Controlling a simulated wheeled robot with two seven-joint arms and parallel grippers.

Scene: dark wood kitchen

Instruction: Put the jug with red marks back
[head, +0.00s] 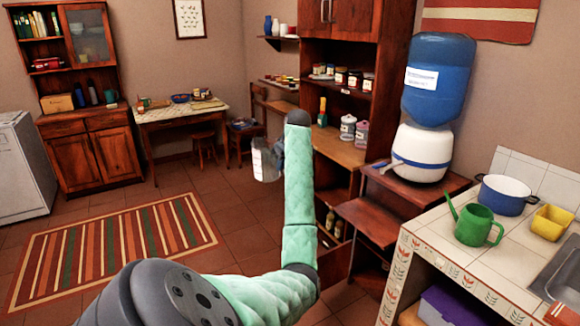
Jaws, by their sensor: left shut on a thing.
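My left arm reaches up through the middle of the view, and its forearm hides most of my left gripper (278,152). The gripper is shut on a small clear, greyish jug (264,164), which sticks out to the left of the forearm. The jug is held in the air in front of the wooden cabinet. It is small here and partly hidden, and I cannot make out red marks on it. My right gripper is not in view.
A tall wooden cabinet (342,152) with jars and canisters stands behind my forearm. Right of it is a blue water dispenser (437,80) on a wooden stand. A tiled counter holds a green watering can (476,226) and blue pot (505,197). Floor with a striped rug (115,250) lies left.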

